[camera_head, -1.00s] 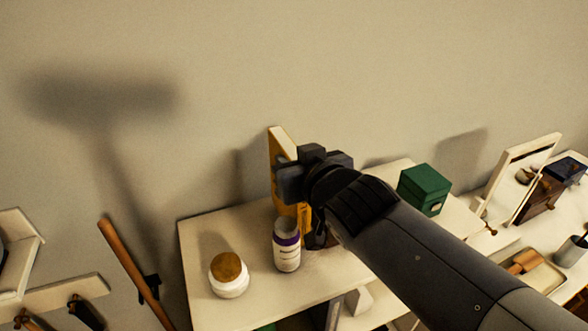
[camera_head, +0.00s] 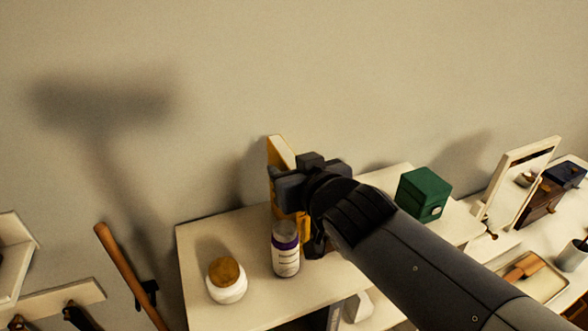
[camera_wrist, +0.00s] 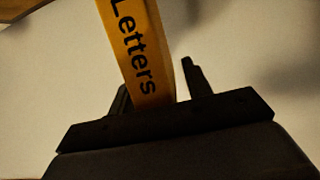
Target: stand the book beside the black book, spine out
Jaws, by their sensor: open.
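The yellow book (camera_head: 281,158) stands upright on the white shelf top or just above it, near the wall; its base is hidden. In the wrist view its spine (camera_wrist: 138,45) reads "Letters" and faces the camera. My gripper (camera_head: 283,183) is at the book, with its fingers (camera_wrist: 155,92) open on either side of the spine. A gap shows between the book and the right finger. A dark shape (camera_head: 315,241) shows below my gripper, right of the book; I cannot tell whether it is the black book.
A purple-and-white bottle (camera_head: 286,252) stands just in front of the book. A white jar with a tan lid (camera_head: 227,281) is left of it. A green box (camera_head: 423,194) stands to the right, with a mirror (camera_head: 520,180) farther right.

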